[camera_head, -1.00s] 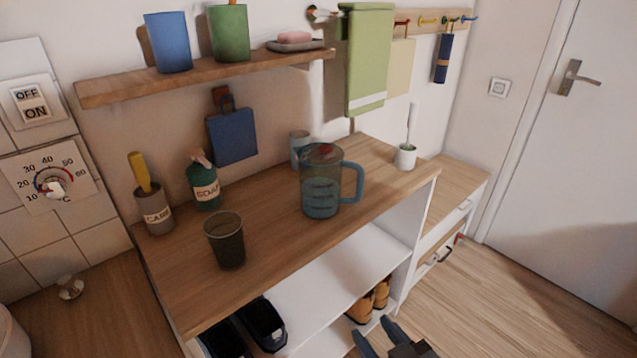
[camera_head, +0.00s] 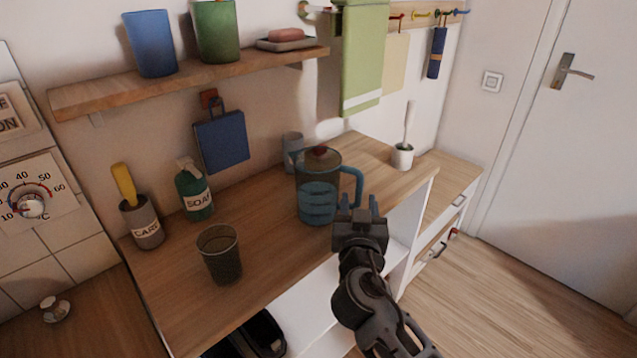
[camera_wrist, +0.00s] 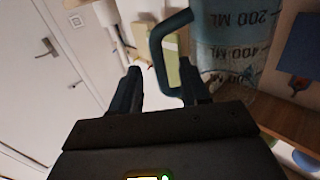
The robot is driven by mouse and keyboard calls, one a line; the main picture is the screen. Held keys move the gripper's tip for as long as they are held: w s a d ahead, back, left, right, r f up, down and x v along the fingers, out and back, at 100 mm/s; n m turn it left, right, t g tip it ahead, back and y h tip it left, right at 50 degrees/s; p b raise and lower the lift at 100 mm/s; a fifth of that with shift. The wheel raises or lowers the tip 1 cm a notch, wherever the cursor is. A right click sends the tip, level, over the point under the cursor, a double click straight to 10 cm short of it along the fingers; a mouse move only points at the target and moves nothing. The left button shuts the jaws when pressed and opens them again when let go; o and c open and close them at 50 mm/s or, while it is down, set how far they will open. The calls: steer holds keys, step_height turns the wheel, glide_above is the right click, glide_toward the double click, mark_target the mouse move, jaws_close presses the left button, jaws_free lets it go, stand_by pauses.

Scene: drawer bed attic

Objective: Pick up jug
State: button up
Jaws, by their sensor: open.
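The jug (camera_head: 317,193) is a clear blue-tinted pitcher with measuring marks, a lid with a red spot and a blue handle (camera_head: 354,184) on its right side. It stands upright on the wooden counter. My gripper (camera_head: 358,206) is open, in front of the jug near the lower part of the handle. In the wrist view the jug's marked wall (camera_wrist: 235,45) fills the upper right, and its handle (camera_wrist: 160,50) lies just ahead of the space between the two open fingers (camera_wrist: 163,88). I cannot tell whether anything touches.
A dark cup (camera_head: 220,255), a soap bottle (camera_head: 194,190) and a grey holder with a yellow handle (camera_head: 142,222) stand left on the counter (camera_head: 270,225). A grey cup (camera_head: 292,150) is behind the jug. A white brush holder (camera_head: 402,156) stands right. A shelf (camera_head: 200,80) hangs above.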

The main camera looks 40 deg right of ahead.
mark_target(359, 193)
steer(key=w+d, duration=0.1)
steer(key=w+d+r+p, duration=0.1)
steer(key=shift+w+d, duration=0.2)
steer(key=shift+d, duration=0.1)
steer(key=shift+w+d+f, duration=0.15)
steer(key=shift+d, duration=0.05)
steer(key=shift+c, duration=0.2)
jaws_close()
